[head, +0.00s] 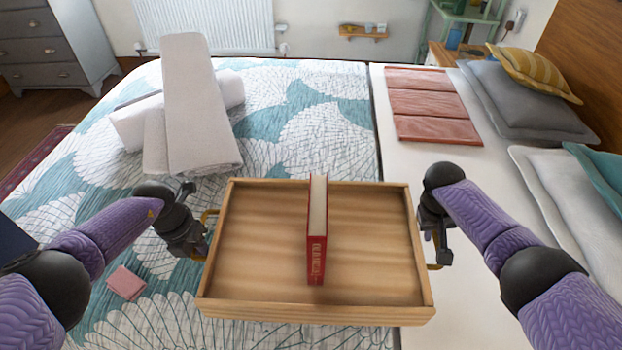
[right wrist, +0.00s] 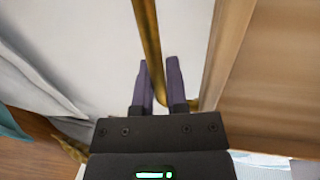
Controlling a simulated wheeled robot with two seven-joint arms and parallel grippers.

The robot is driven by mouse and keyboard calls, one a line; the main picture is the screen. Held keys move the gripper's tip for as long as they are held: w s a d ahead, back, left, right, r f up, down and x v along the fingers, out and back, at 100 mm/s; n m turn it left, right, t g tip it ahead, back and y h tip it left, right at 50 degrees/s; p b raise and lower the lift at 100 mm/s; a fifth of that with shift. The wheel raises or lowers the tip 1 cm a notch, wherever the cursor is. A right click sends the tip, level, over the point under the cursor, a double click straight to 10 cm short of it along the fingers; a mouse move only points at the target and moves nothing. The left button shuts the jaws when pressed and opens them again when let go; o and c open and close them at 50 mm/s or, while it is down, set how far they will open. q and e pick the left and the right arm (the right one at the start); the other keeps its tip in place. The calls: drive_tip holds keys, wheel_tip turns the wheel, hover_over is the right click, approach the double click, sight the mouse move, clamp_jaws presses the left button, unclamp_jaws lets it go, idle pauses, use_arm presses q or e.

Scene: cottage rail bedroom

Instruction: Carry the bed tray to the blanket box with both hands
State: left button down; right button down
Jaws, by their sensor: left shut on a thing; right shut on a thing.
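The wooden bed tray (head: 260,297) is in front of me over the bed in the head view, with a red book (head: 316,240) standing on edge inside it. Brass handles are on its left and right sides. My left gripper (head: 204,240) is shut on the left handle (head: 210,216). My right gripper (head: 436,240) is shut on the right handle. In the right wrist view, the fingers (right wrist: 158,85) close around the brass handle (right wrist: 147,35) beside the tray's wooden wall (right wrist: 228,50). The blanket box is not clearly identifiable in these frames.
The bed (head: 290,100) has a teal and white patterned cover. Rolled white towels (head: 190,110) lie behind the tray at left. Folded pink cloth (head: 432,105) and pillows (head: 520,100) lie at right. A small pink item (head: 126,283) lies at lower left. A grey drawer chest (head: 45,50) stands at far left.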

use_arm(q)
drive_tip(key=shift+r, duration=0.1)
use_arm(e)
drive_tip(key=shift+r, duration=0.15)
